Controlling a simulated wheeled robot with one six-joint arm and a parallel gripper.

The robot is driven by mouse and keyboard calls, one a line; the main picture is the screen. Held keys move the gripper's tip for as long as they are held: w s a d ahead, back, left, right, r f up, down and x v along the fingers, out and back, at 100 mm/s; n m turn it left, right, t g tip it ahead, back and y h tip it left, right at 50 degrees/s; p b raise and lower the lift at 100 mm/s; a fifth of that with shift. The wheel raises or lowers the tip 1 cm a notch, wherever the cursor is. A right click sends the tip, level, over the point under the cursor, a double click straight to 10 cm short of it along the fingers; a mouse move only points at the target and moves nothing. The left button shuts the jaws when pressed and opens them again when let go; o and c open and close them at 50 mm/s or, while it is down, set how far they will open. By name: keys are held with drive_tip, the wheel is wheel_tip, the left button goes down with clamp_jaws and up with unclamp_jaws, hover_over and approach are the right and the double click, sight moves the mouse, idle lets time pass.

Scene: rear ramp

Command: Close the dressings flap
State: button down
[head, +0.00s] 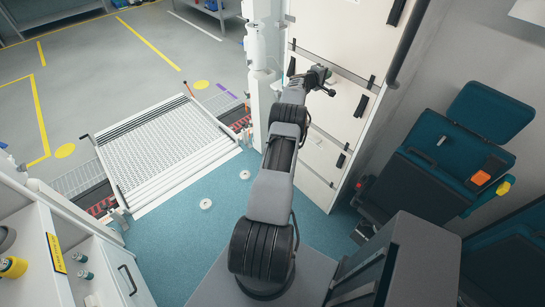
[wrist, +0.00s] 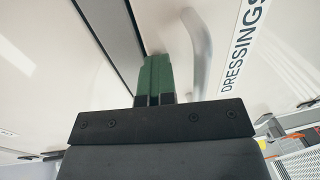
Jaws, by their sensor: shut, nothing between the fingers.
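The dressings flap (wrist: 275,60) is a white panel in the wrist view, with a black-lettered "DRESSINGS" label (wrist: 243,45) at upper right. A pale grey curved bar (wrist: 197,50), which looks like a handle, is left of the label. My gripper (wrist: 157,60) has its green fingers shut together and empty, left of the bar and close to the white surface; I cannot tell whether they touch. In the head view my gripper (head: 325,80) is at the white cabinet front (head: 345,100). Which panel there is the flap, and how far it stands open, I cannot tell.
A dark strip (wrist: 110,25) runs beside the panel in the wrist view. In the head view a white post (head: 262,60) stands left of my arm, a ramp plate (head: 165,150) lies further left, and teal seats (head: 440,165) stand at right.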

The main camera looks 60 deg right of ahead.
drive_tip(key=shift+s+d+r, duration=0.1)
drive_tip(key=shift+d+r, duration=0.05)
drive_tip(key=shift+r, duration=0.2)
